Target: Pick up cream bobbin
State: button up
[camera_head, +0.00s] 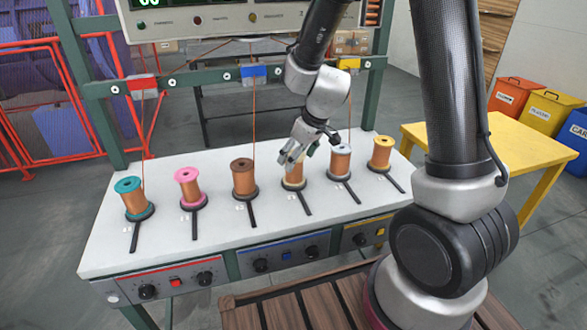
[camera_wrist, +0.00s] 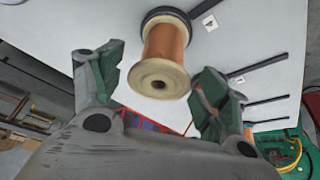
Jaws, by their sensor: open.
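The cream bobbin (camera_head: 294,176), wound with copper-coloured wire, stands upright on a dark base, fourth from the left on the white table. My gripper (camera_head: 292,152) is over its top and hides part of its upper end in the head view. In the wrist view the bobbin (camera_wrist: 165,48) shows its cream end flange towards the camera. My gripper (camera_wrist: 160,78) is open, with one green-padded finger on each side of the bobbin. Gaps show between both fingers and the bobbin, and nothing is held.
On the table (camera_head: 110,235), a grey-white bobbin (camera_head: 341,161) and a yellow one (camera_head: 380,153) stand to the right. Brown (camera_head: 244,177), pink (camera_head: 190,187) and teal (camera_head: 134,196) bobbins stand to the left. A green frame (camera_head: 205,78) with hanging wires rises behind. A yellow table (camera_head: 530,150) is at right.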

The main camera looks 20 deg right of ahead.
jog(key=shift+x, duration=1.55)
jog(key=shift+r, duration=0.1)
jog(key=c, duration=1.3)
notch_tip(320, 180, up, 10)
jog(key=shift+r, duration=0.1)
